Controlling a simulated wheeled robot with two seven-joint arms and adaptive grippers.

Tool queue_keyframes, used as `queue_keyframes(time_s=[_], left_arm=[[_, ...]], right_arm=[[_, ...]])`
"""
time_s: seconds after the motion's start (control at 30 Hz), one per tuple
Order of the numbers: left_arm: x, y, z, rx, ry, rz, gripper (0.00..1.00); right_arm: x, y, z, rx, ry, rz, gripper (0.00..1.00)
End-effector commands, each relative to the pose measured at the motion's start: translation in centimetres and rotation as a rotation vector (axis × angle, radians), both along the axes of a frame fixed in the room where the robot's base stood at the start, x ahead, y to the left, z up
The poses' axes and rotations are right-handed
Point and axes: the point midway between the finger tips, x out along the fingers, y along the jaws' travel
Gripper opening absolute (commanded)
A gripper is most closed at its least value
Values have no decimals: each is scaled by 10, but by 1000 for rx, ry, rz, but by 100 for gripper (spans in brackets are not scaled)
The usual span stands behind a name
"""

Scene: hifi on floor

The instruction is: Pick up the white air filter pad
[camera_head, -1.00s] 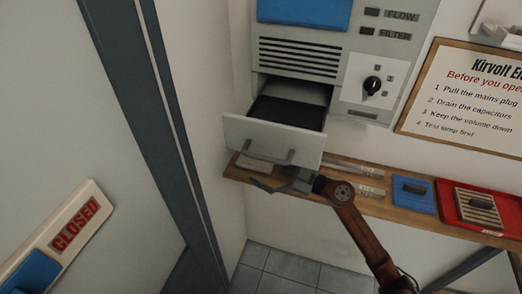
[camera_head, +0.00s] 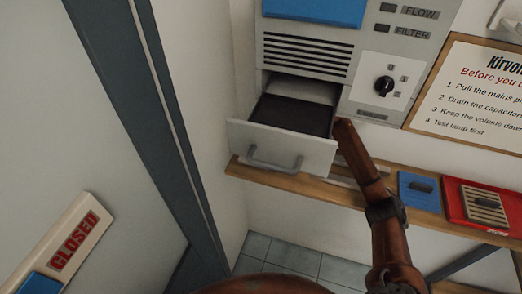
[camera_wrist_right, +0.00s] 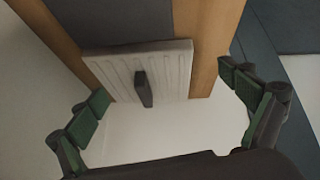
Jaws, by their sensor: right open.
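The white air filter pad (camera_wrist_right: 172,66) shows in the right wrist view as a pale ribbed slab with a dark handle (camera_wrist_right: 143,90). It lies at the edge of the wooden shelf (camera_wrist_right: 205,45). My right gripper (camera_wrist_right: 165,105) is open, its green-padded fingers wide apart on either side of the pad; neither visibly touches it. In the head view my right arm rises from the lower right to beside the open drawer (camera_head: 275,145). The right gripper and the pad cannot be made out there. My left gripper is not in view.
The drawer juts out above the shelf (camera_head: 310,187). A blue pad (camera_head: 412,192) and a red tray (camera_head: 453,202) with a tan slatted filter (camera_head: 483,207) stand on the shelf's right part. A "CLOSED" sign (camera_head: 75,240) is at lower left.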

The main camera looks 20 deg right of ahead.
Motion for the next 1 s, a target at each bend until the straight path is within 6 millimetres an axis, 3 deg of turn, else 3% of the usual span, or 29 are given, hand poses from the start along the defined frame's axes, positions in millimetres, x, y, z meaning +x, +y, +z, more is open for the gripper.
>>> queue_keyframes(time_s=[0.5, 0.7, 1.0], left_arm=[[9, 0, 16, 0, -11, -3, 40], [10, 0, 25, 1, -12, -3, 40], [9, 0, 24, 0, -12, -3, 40]], right_arm=[[37, 48, -1, 2, 1, 6, 97], [44, 55, -22, 2, 1, 5, 97], [45, 56, -26, 0, -1, 5, 95]])
